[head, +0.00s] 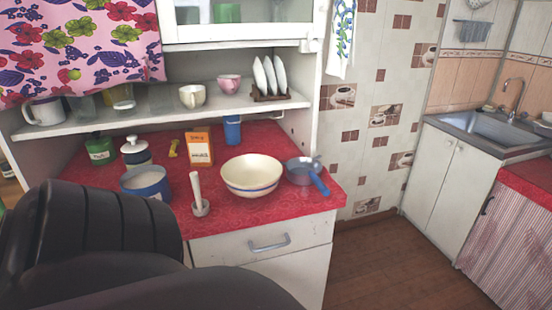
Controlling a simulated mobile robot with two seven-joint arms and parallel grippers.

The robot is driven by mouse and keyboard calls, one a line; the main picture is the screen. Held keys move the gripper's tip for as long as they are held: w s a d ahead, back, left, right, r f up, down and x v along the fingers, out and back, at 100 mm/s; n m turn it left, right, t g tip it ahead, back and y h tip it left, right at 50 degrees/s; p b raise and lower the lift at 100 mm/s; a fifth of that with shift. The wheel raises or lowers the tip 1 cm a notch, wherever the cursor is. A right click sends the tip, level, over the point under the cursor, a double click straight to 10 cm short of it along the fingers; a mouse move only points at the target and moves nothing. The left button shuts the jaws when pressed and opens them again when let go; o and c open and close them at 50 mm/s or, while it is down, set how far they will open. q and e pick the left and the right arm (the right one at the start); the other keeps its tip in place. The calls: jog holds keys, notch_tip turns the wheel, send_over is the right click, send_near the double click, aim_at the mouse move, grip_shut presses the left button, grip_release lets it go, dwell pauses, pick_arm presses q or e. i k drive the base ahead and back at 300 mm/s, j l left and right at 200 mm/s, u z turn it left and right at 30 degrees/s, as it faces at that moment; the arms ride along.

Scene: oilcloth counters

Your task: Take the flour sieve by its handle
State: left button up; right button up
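The flour sieve (300,168) appears to be the shallow grey-blue round vessel near the right end of the red counter. Its blue handle (319,184) points toward the front right edge. I cannot make out any mesh in it. It stands just right of a large cream bowl. Nothing is holding it. A big black part of my arm fills the lower left, but no fingertips of either gripper show.
The cream bowl (251,175), a white pestle-like tool (199,196) and a blue pot (146,182) stand left of the sieve on the red counter (235,213). An orange carton (198,148) and blue cup (232,130) are behind. A shelf (150,118) overhangs the back.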

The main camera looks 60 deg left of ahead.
aim_at(302, 171)
jog(key=j+u, duration=0.15)
jog(key=u, duration=1.2)
